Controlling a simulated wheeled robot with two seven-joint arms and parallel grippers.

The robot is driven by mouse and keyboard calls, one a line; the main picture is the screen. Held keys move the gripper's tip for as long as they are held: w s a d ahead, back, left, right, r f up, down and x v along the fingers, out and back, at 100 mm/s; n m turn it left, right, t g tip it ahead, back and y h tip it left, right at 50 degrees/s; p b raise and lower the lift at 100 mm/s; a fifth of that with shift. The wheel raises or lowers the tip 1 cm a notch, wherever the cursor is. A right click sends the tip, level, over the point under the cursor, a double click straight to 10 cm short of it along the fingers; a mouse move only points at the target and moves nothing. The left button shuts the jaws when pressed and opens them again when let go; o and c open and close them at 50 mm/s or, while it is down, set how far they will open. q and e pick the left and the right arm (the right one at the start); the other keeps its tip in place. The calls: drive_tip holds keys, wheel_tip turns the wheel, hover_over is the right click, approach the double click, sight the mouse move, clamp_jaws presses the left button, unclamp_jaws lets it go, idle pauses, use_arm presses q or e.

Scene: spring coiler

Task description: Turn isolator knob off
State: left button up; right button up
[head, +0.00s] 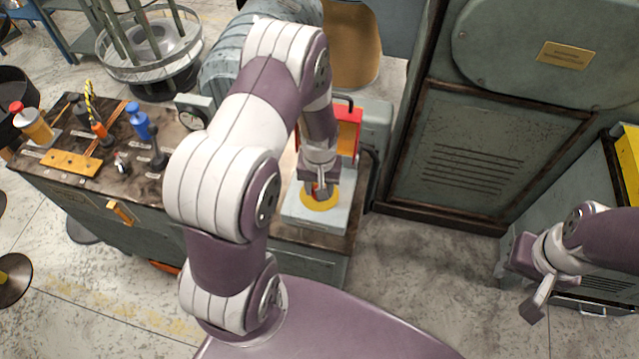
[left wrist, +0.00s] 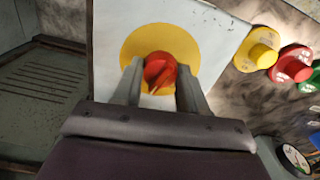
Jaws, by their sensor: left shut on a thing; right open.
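The isolator knob is red on a yellow disc, and shows in the left wrist view (left wrist: 160,70) between my left gripper's fingers. The yellow disc (left wrist: 133,47) sits on a pale box face; in the head view the disc (head: 320,203) shows on top of a light grey box (head: 300,215). My left gripper (head: 321,188) reaches down onto the knob and is shut on it, with one finger on each side. A pale pointer mark shows on the knob, slanted. My right gripper (head: 522,283) is open and empty at the right, far from the knob.
Yellow (left wrist: 262,47) and red (left wrist: 292,63) buttons stand beside the box. A red box (head: 347,130) stands behind the gripper. A large grey cabinet (head: 465,150) fills the right; the floor before it is clear.

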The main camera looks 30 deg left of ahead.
use_arm(q)
drive_tip(key=n+p, duration=0.1)
drive_tip(key=n, duration=1.1)
idle(0.7)
drive_tip(key=o, duration=1.1)
drive_tip(key=shift+c, duration=0.2)
drive_tip(key=shift+r, duration=0.1)
wheel_tip(320, 180, up, 13)
drive_tip(key=shift+f+b, duration=0.2)
drive_tip(key=shift+b, duration=0.15)
